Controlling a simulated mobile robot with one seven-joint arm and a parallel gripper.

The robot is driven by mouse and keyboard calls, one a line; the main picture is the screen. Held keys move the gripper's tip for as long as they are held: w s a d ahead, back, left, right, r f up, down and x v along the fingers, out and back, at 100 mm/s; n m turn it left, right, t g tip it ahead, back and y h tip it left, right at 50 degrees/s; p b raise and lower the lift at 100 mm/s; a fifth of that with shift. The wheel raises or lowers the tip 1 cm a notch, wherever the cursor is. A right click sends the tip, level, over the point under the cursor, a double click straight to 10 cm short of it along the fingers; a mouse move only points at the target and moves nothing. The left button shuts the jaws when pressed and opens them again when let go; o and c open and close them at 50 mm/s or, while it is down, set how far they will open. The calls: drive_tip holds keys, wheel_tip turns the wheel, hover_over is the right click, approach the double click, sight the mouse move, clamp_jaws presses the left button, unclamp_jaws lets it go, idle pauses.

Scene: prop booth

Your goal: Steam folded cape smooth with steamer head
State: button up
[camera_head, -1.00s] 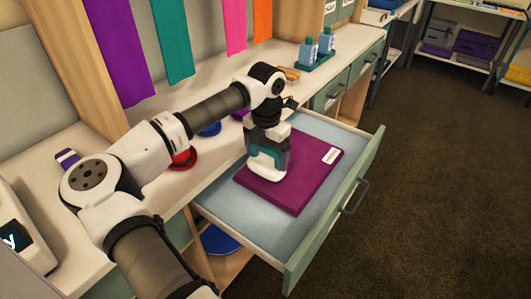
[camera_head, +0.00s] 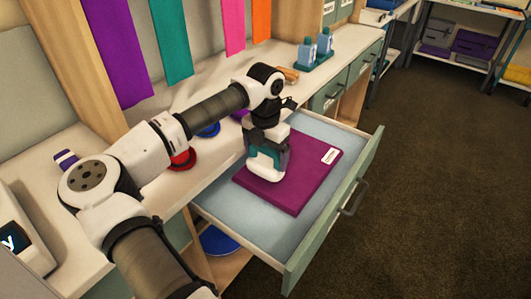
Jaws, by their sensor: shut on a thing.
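The folded cape (camera_head: 302,189) is a flat purple-magenta rectangle with a white label near its far right corner. It lies in the open drawer (camera_head: 240,222), which has a pale blue-grey bottom. My gripper (camera_head: 266,160) points down over the cape's left part, shut on the steamer head (camera_head: 267,168), a white and teal piece. The steamer head is at the cape's surface or just above it; I cannot tell whether they touch. The gripper hides part of the cape's left side.
The drawer front (camera_head: 335,210) with its handle stands out over the brown floor. On the counter are a red disc (camera_head: 183,159), a blue disc (camera_head: 209,129) and a teal rack with bottles (camera_head: 316,52). Coloured strips hang behind. A blue round thing (camera_head: 220,239) sits below the drawer.

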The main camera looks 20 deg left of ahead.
drive_tip(key=shift+r, duration=0.1)
wheel_tip(320, 180, up, 15)
drive_tip(key=p, duration=0.8)
idle(0.8)
